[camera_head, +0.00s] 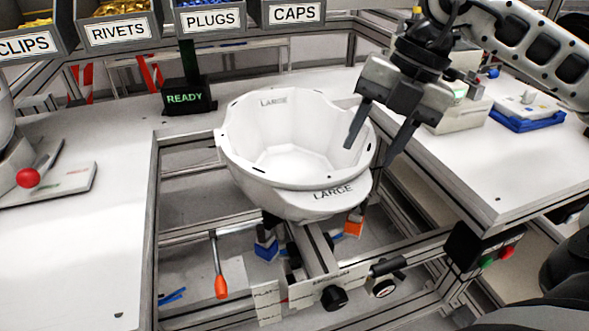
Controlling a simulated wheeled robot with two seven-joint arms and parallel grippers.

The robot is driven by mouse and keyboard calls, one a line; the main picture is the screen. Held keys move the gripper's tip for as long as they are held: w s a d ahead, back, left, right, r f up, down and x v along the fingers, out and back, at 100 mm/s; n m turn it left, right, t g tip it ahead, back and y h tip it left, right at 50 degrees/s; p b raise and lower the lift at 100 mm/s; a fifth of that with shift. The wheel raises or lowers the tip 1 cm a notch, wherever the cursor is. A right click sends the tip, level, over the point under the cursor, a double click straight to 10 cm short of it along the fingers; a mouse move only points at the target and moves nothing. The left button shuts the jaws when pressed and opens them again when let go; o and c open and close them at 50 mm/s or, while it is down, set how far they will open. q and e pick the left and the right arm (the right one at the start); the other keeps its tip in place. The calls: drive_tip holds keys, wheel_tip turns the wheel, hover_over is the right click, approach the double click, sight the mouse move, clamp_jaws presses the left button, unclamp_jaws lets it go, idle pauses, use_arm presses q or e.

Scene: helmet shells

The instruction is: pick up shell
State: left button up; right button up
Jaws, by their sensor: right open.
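A white helmet shell (262,180) marked LARGE sits with its open side up on a fixture (320,270) in the gap of the workbench. My right gripper (368,145) comes in from the upper right with its two fingers apart. The fingers point down at the shell's right rim, one in front of the rim in the picture and one to its right. I cannot tell whether they touch the shell. My left gripper is not in view.
Bins labelled CLIPS, RIVETS (118,31), PLUGS and CAPS line the back. A READY display (188,97) stands behind the shell. An orange-handled lever (220,285) hangs lower left. A blue tray (527,118) lies right. The right bench top is mostly clear.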

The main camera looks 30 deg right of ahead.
drive_tip(key=x, duration=0.4)
clamp_jaws()
drive_tip(key=shift+r, duration=0.1)
drive_tip(key=shift+r, duration=0.15)
